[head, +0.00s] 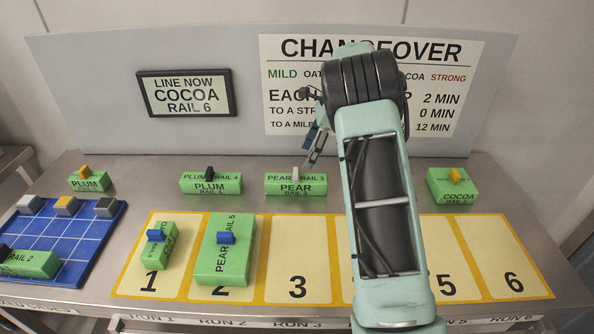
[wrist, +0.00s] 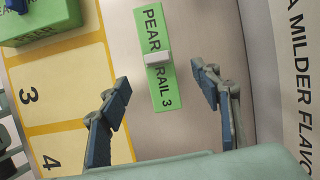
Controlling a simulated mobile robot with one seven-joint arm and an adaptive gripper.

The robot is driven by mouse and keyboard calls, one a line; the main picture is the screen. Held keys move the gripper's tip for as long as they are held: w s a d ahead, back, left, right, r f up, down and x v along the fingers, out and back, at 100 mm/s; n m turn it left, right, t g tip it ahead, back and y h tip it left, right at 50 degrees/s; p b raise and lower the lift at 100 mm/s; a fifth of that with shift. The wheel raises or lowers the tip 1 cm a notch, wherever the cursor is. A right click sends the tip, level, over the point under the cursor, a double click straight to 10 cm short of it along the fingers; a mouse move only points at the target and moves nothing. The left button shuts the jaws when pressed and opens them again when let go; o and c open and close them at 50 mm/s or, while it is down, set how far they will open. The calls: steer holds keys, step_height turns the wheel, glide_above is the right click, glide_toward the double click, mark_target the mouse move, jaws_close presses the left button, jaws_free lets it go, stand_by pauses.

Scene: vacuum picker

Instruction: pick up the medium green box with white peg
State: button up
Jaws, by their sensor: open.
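The green box with the white peg (head: 295,184), labelled PEAR RAIL 3, stands on the steel bench behind the numbered strip. Its white peg (head: 296,173) sticks up from the top. In the wrist view the box (wrist: 163,92) and its peg (wrist: 157,57) appear between the finger lines, below and beyond the tips. My gripper (head: 314,140) is open and empty, above and slightly right of the box in the head view. Both fingers show in the wrist view (wrist: 160,78), apart from the box. My arm hides part of one finger in the head view.
Blue-pegged boxes stand on spaces 1 (head: 158,252) and 2 (head: 224,262). A blue gridded mat (head: 85,230) lies left. A grey panel (head: 250,120) rises behind. Space 3 (head: 297,260) is clear.

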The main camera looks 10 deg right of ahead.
mark_target(296, 178)
steer(key=shift+s+d+f+m, duration=0.15)
steer(key=shift+f+m, duration=0.15)
steer(key=x, duration=0.5)
steer(key=shift+f, duration=0.15)
steer(key=shift+y, duration=0.3)
steer(key=shift+p+x, duration=0.85)
steer(key=shift+x, duration=1.85)
steer(key=c, duration=1.4)
steer(key=shift+o, duration=0.2)
